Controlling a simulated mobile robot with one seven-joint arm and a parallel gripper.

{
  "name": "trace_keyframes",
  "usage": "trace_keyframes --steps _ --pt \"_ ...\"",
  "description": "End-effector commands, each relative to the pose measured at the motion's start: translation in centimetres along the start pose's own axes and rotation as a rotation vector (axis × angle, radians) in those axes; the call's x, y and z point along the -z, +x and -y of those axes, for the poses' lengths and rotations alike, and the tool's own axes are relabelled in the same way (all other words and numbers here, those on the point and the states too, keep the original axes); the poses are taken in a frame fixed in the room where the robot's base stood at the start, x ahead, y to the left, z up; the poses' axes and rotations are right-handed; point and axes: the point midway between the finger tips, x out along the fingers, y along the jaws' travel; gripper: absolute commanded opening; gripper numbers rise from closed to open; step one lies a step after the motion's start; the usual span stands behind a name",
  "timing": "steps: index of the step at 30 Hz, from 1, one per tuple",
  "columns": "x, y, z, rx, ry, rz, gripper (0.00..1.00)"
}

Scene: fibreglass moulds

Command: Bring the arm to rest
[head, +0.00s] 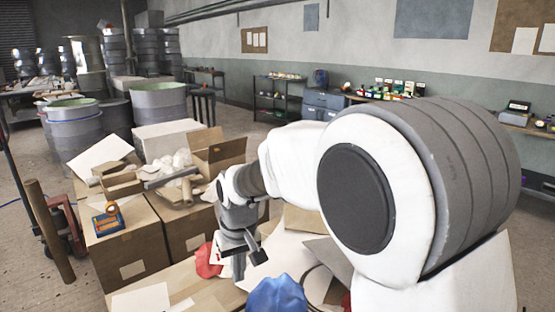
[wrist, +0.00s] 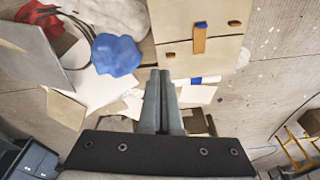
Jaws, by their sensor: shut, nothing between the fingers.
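My gripper (head: 247,260) hangs from my raised arm over the cluttered worktop, with its fingers pointing down. In the wrist view my gripper (wrist: 162,75) shows its two fingers side by side and touching, with nothing between them. A blue crumpled item (head: 276,295) lies just in front of it in the head view; it also shows in the wrist view (wrist: 116,54), left of the fingertips. A red item (head: 207,262) lies left of the gripper and shows at the top left of the wrist view (wrist: 42,17). My arm hides the right part of the worktop.
Cardboard boxes (head: 128,252) stand at the left, one open box (head: 222,152) holding pale crumpled material. Metal drums (head: 160,104) stand behind. White sheets (head: 140,300) lie on the worktop (head: 182,279). A yellow ladder-like frame (wrist: 299,148) is at the wrist view's lower right. Bare floor (head: 28,240) lies at left.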

Motion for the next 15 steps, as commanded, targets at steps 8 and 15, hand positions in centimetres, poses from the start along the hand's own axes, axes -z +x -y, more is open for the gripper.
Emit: trace_keyframes --steps 8,15 --pt "-5.8 -9.6 -5.7 -0.025 0.130 -0.097 0.00" --pt "-12.2 -15.2 -8.8 -0.059 0.233 -0.176 0.00"
